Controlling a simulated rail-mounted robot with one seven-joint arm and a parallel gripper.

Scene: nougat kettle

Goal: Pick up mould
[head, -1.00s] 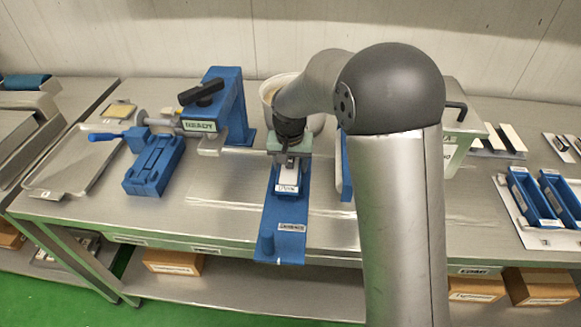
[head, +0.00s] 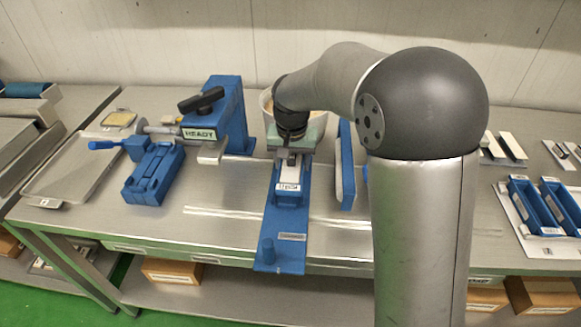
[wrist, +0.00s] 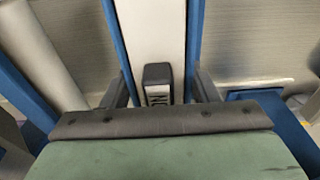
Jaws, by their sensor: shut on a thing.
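The mould is a narrow piece with a pale top and blue long sides. In the head view it shows as a labelled front end (head: 288,187) over a blue plate with a peg (head: 280,258). In the wrist view its pale channel (wrist: 152,30) runs away between blue walls, with a dark lettered block (wrist: 157,78) at the near end. My gripper (head: 288,157) is shut on the mould, one finger at each side in the wrist view (wrist: 161,92). The gripper body hides the mould's near part there, and whether it is clear of the plate cannot be told.
A blue stand marked READY (head: 228,115) and a blue fixture (head: 155,175) are to the left. A pale round vessel (head: 268,103) is behind my gripper. A blue upright panel (head: 345,170) is close on the right. Blue troughs (head: 535,208) lie far right.

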